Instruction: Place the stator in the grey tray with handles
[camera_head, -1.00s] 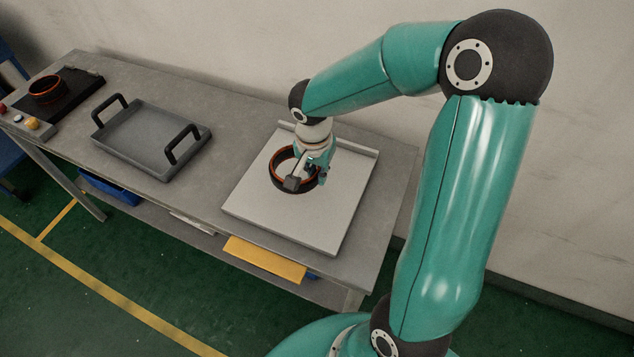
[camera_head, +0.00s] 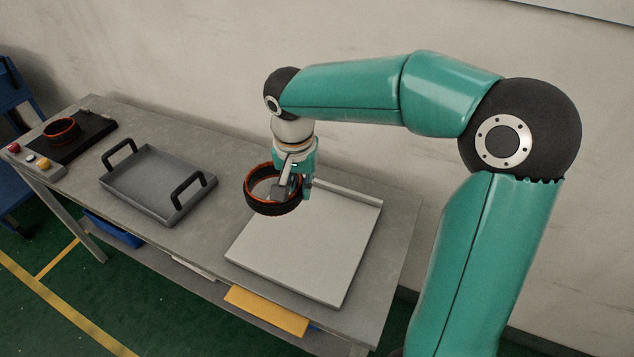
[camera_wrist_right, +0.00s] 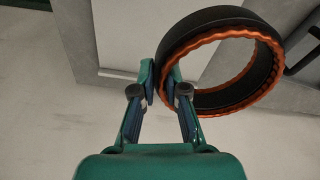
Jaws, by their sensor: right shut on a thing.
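The stator is a black ring with an orange inner edge; in the head view the stator (camera_head: 273,207) hangs above the left part of the white plate. My right gripper (camera_head: 287,190) is shut on its wall. In the right wrist view, the stator (camera_wrist_right: 212,22) is at the upper right, its near wall between the fingertips of my right gripper (camera_wrist_right: 160,82). The grey tray with two black handles (camera_head: 145,190) stands on the bench left of the gripper, empty. My left gripper is not in view.
The white plate (camera_head: 310,255) lies bare on the grey bench (camera_head: 225,150). At the far left, another black and orange ring (camera_head: 62,130) rests on a black plate, beside a small button box (camera_head: 35,160). A wall stands behind the bench.

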